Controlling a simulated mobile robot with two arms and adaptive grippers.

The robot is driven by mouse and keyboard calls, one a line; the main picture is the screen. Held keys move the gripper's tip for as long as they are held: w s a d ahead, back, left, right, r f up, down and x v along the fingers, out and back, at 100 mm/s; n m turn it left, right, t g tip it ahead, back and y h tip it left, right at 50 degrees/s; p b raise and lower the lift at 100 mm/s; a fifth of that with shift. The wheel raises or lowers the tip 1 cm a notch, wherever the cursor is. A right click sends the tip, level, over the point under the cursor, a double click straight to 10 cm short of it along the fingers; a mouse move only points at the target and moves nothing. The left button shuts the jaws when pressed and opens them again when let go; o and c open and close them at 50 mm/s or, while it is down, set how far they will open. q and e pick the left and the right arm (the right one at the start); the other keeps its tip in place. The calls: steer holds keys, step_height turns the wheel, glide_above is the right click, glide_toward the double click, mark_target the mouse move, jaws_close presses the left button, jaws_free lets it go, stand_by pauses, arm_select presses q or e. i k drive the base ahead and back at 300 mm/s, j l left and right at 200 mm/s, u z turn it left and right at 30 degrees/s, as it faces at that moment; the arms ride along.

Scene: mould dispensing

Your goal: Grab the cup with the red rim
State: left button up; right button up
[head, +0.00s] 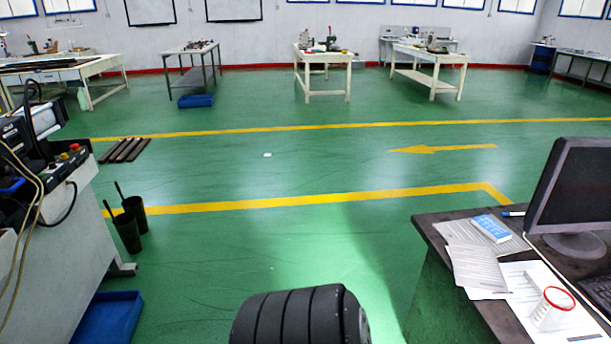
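The cup with the red rim (547,315) is whitish and stands upright on the dark desk (436,229) at the lower right of the head view. It stands on or against white papers near the desk's front part. Its red rim faces up and its opening shows. Neither my left nor my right gripper is in view.
A monitor (581,190) stands behind the cup, with a keyboard (597,290) to its right. Papers (478,268) and a blue-white box (491,228) lie to its left. A machine (60,235) stands at the left. The green floor (270,240) between is mostly clear.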

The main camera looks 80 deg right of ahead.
mark_target(555, 303)
steer(key=z, duration=4.4)
steer(key=j, duration=0.3)
steer(key=i+j, duration=0.1)
steer(key=j, duration=0.2)
steer(key=l+z, duration=0.05)
